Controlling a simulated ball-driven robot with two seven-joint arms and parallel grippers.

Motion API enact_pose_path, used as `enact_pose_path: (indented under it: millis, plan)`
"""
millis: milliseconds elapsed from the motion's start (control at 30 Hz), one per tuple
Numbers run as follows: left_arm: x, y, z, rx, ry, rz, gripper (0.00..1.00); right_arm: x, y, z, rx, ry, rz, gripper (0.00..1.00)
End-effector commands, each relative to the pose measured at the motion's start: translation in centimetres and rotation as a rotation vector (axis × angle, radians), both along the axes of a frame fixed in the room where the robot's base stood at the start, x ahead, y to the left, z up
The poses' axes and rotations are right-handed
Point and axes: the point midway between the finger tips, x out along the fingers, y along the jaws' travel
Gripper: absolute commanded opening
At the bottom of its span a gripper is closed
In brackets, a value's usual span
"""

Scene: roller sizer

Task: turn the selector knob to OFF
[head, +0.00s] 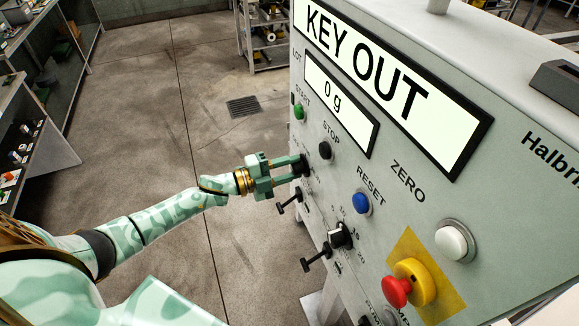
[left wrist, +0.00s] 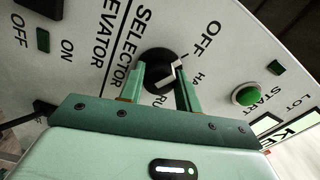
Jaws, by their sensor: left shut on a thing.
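The selector knob (left wrist: 153,62) is a black round knob on the pale panel. In the left wrist view it sits between my fingers, beside the word SELECTOR, with OFF (left wrist: 211,40) and two partly covered labels around it. A pale bar or edge slants across the knob; which label it points to I cannot tell. My left gripper (left wrist: 161,80) is shut on the knob, one green finger on each side. In the head view my left gripper (head: 300,167) reaches the panel's left part, below STOP, and largely hides the knob (head: 304,161). My right gripper is not in view.
The green START button (head: 299,112), black STOP button (head: 325,150) and blue RESET button (head: 361,203) are close by. Small black levers (head: 316,258) stick out below. A red and yellow emergency stop (head: 410,284) is at lower right.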

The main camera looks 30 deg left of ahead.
Motion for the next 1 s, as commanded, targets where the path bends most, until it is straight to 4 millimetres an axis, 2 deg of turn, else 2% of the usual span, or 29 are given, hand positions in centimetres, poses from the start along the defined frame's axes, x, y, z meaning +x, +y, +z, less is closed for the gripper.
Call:
enact_pose_path:
  millis: [400,433,500,1000]
  plan:
    - [-0.03,0.05,-0.13,-0.006,0.008,0.001,0.11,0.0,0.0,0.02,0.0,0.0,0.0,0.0]
    - [-0.03,0.05,-0.13,-0.005,0.008,0.001,0.36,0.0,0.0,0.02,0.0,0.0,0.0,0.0]
    - [-0.03,0.04,-0.12,-0.005,0.008,0.0,0.55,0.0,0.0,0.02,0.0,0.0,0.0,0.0]
    - [-0.51,0.5,-0.09,-0.004,0.006,0.0,0.55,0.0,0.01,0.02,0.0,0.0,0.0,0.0]
